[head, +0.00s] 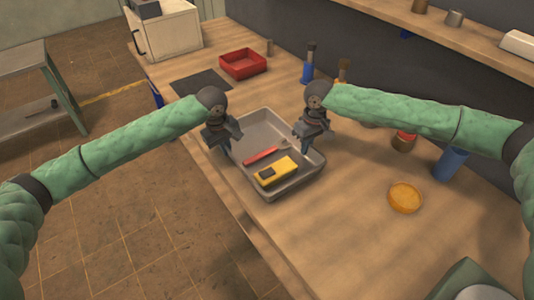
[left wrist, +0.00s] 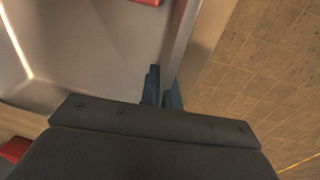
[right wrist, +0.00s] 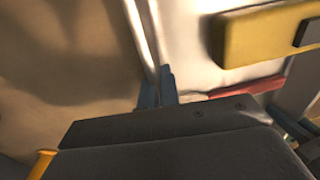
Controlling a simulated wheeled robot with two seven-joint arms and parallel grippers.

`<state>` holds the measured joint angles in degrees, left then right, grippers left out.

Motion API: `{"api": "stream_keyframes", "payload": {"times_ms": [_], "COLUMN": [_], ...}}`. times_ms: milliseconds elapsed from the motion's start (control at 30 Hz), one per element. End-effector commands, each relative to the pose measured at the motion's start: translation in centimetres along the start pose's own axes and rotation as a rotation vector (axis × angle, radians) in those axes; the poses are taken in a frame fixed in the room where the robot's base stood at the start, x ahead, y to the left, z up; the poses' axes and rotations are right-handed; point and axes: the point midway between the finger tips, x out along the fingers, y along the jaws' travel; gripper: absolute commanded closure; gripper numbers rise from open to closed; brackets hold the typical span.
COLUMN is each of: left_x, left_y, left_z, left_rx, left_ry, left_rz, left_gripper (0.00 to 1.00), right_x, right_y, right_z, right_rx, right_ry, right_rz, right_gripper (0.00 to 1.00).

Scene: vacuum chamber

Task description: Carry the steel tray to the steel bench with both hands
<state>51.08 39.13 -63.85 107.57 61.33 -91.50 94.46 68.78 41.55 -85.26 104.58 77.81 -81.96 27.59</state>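The steel tray (head: 285,187) is a shallow grey tray on or just above the wooden workbench, near its front edge; I cannot tell if it touches. It holds a yellow device (head: 277,171) and a red-handled tool (head: 261,156). My left gripper (head: 224,141) is at the tray's left rim, its two fingers closed around the wall in the left wrist view (left wrist: 163,92). My right gripper (head: 308,137) is at the opposite rim, its fingers either side of the wall in the right wrist view (right wrist: 157,92). A grey bench (head: 22,66) with green legs, likely the steel bench, stands far left.
The wooden workbench (head: 350,230) carries a red bin (head: 243,63), a dark mat (head: 202,83), a white box (head: 166,32), a blue-handled item (head: 308,64), a yellow round dish (head: 405,197) and a blue cylinder (head: 450,163). Open tiled floor (head: 110,220) lies between the two benches.

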Motion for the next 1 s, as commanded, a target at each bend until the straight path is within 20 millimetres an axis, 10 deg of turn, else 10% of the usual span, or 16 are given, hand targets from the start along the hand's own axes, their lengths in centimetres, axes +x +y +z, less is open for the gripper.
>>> {"api": "stream_keyframes", "payload": {"times_ms": [1000], "left_x": [-3.1], "left_y": [0.2], "left_z": [-0.3], "left_rx": [-0.004], "left_ry": [0.004], "left_rz": [-0.002], "left_gripper": [1.00], "right_x": [-3.1], "right_y": [-0.1], "right_z": [0.1], "right_rx": [0.002], "right_ry": [-0.002], "right_rz": [0.002], "right_gripper": [1.00]}}
